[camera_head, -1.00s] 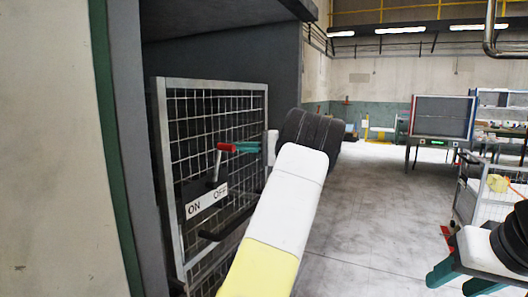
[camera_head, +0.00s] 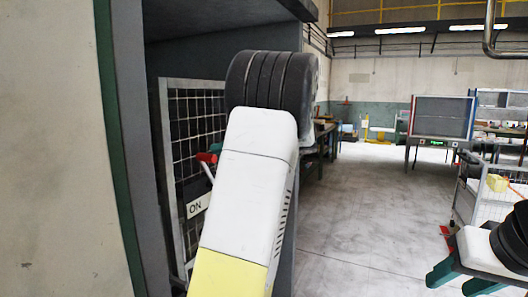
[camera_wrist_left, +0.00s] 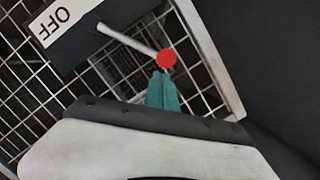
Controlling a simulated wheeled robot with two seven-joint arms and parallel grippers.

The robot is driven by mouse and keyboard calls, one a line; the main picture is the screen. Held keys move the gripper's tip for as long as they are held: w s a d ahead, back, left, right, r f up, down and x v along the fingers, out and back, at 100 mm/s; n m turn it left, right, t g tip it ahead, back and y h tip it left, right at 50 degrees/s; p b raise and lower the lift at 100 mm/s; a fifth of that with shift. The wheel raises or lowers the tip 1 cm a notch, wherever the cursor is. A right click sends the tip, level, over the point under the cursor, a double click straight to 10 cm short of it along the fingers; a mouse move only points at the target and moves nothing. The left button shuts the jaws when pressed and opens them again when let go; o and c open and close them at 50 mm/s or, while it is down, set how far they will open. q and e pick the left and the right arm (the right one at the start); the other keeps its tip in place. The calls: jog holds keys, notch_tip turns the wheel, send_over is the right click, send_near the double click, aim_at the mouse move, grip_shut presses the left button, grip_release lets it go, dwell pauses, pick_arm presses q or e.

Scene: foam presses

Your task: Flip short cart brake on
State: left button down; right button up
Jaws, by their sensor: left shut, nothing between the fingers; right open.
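The brake lever (camera_head: 208,172) is a thin grey rod with a red knob (camera_head: 205,158). It sits on a wire-mesh cart panel (camera_head: 192,110) above a white sign (camera_head: 196,207) reading ON; my arm hides the OFF end. The rod leans toward the ON side. In the left wrist view the red knob (camera_wrist_left: 166,59) is just beyond the teal fingertips of my left gripper (camera_wrist_left: 163,90). They look very close; I cannot tell if they touch. My left gripper is shut and empty, mostly hidden by my arm in the head view. My right gripper (camera_head: 460,281) is open and empty, low at right.
A grey and green post (camera_head: 120,150) and pale wall stand close on the left. The cart stands in a dark bay (camera_head: 190,50). Another mesh cart (camera_head: 495,180) and a machine (camera_head: 440,118) stand further right.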

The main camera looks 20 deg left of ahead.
pick_arm(q)
jog(key=shift+s+f, duration=0.2)
jog(key=shift+s, duration=0.3)
jog(key=shift+s+f, duration=0.1)
jog(key=w+d+r, duration=0.4)
jog(key=d+r, duration=0.1)
jog(key=d, duration=0.5)
jog(key=shift+r, duration=0.15)
dwell(0.3)
